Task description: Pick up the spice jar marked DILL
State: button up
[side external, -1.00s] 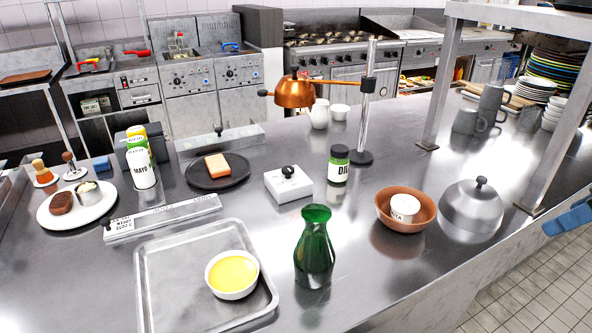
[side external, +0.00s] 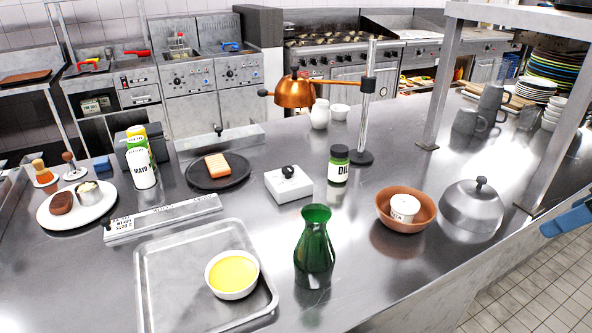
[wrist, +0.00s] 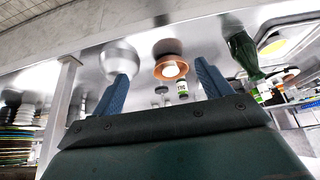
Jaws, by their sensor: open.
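The spice jar marked DILL (side external: 338,168) stands upright on the steel counter, with a dark lid and green contents. It is left of the lamp stand's base in the side external view. It also shows small in the wrist view, where the labelled jar (wrist: 182,88) appears between my fingers but farther off. My gripper (wrist: 162,85) is open and empty, its two blue fingers spread. In the side external view only a blue part of it shows at the right edge, well away from the jar.
A white box (side external: 288,187) is left of the DILL jar. The copper lamp's pole (side external: 369,110) rises behind it. A shelf post (side external: 548,165) stands at right.

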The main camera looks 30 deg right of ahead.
jog(key=w+r, duration=0.4)
jog(key=w, duration=0.8)
send_over(344, 152)
jog(key=s, duration=0.5)
notch_tip(344, 152, down, 10)
jog(key=f, duration=0.1)
jog(key=shift+w+r, duration=0.2)
jog(key=shift+r, duration=0.05)
jog(key=shift+f, duration=0.1)
jog(key=shift+x, duration=4.25)
